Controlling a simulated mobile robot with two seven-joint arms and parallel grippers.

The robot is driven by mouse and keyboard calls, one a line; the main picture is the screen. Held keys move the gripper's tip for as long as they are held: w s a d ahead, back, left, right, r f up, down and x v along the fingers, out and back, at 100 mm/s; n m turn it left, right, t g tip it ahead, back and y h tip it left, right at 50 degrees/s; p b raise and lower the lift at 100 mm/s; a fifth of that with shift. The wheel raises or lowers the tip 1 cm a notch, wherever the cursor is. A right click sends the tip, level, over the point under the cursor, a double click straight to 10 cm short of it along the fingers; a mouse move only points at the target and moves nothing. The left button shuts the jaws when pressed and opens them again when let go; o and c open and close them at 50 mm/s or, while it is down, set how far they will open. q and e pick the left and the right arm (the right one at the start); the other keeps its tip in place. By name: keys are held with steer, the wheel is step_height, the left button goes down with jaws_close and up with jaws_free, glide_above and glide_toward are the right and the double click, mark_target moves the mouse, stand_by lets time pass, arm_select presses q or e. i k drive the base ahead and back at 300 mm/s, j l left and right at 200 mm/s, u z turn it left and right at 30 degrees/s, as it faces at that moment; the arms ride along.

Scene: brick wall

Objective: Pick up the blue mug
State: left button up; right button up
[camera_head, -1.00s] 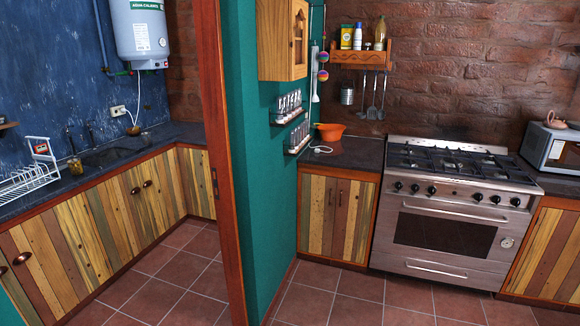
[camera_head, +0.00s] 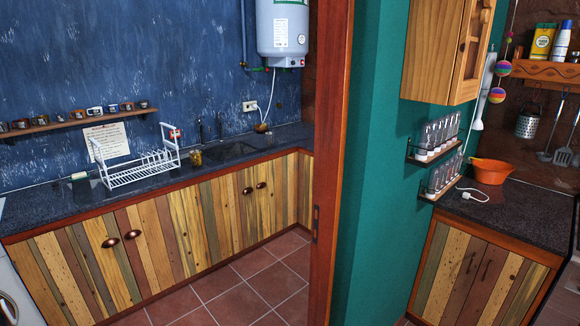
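A row of several small mugs (camera_head: 95,111) stands on a narrow wooden shelf (camera_head: 66,125) on the blue wall at the left. The mugs look dark, with some lighter or bluish patches. They are too small for me to tell for sure which one is the blue mug. Neither of my grippers is in view.
Below the shelf runs a dark counter (camera_head: 52,194) with a white dish rack (camera_head: 140,169), a small jar (camera_head: 196,158) and a sink (camera_head: 232,149). A wooden door frame (camera_head: 327,160) and a green wall (camera_head: 375,190) stand in the middle. Tiled floor (camera_head: 235,290) is clear.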

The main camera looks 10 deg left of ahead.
mark_target(269, 136)
steer(key=i+j+u, duration=0.15)
steer(key=i+u, duration=0.6)
steer(key=i+l+u, duration=0.1)
steer(key=i+u, duration=0.3)
steer(key=i+j+z, duration=0.15)
steer(key=i+j, duration=0.15)
steer(key=i, duration=0.3)
steer(key=i+j+z, duration=0.2)
steer(key=i+j, duration=0.2)
steer(key=i, duration=0.2)
steer(key=i+j+z, duration=0.1)
steer(key=j+z, duration=0.6)
